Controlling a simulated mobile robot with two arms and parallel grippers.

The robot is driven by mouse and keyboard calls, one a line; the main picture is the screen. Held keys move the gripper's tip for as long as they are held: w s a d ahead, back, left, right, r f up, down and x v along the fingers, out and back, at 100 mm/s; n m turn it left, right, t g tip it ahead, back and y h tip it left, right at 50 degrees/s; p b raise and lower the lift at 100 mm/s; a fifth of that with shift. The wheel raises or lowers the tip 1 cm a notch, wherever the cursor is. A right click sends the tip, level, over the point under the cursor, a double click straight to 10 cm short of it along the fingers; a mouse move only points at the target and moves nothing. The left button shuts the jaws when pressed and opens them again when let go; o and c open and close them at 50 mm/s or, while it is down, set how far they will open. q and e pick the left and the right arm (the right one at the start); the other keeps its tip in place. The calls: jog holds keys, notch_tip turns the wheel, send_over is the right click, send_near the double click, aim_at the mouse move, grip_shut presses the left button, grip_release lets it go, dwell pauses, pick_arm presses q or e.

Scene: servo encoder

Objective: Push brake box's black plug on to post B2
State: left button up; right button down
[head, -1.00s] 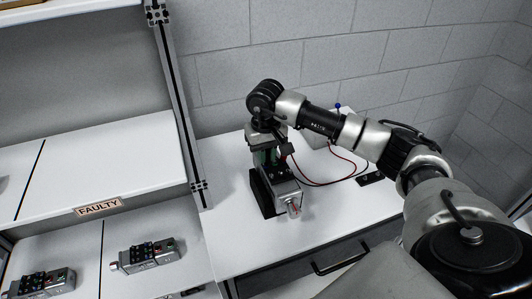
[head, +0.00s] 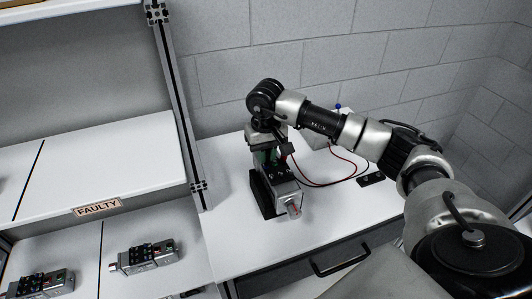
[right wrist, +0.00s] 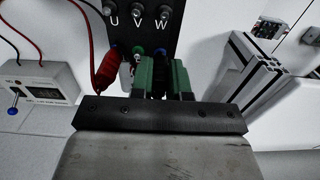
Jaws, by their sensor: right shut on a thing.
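My right gripper (head: 268,157) points down at the servo motor unit (head: 284,191) on the white bench. In the right wrist view its green fingers (right wrist: 162,78) are shut on the black plug (right wrist: 159,84), which is mostly hidden between them. The fingers are at the lower row of posts on the black terminal panel (right wrist: 143,30), below the letters U, V, W. I cannot tell whether the plug is seated on a post, and no B2 label is readable. A red plug (right wrist: 107,70) is just left of the fingers. The brake box (right wrist: 40,88) has a blue-tipped lever. My left gripper is not in view.
Red and black leads run across the bench (head: 235,245) to the right. A small black block (head: 371,179) lies at the right. Shelves at the left, one tagged FAULTY (head: 97,207), hold similar motor units (head: 146,257). The bench front is clear.

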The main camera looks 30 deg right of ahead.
jog(key=shift+f+b, duration=0.2)
jog(key=shift+b, duration=0.2)
dwell(0.5)
jog(key=c, duration=1)
grip_release()
jog(key=shift+r, duration=0.1)
jog(key=shift+r+p, duration=1.7)
jog(key=shift+r, duration=1.8)
jog(key=shift+a+f, duration=0.1)
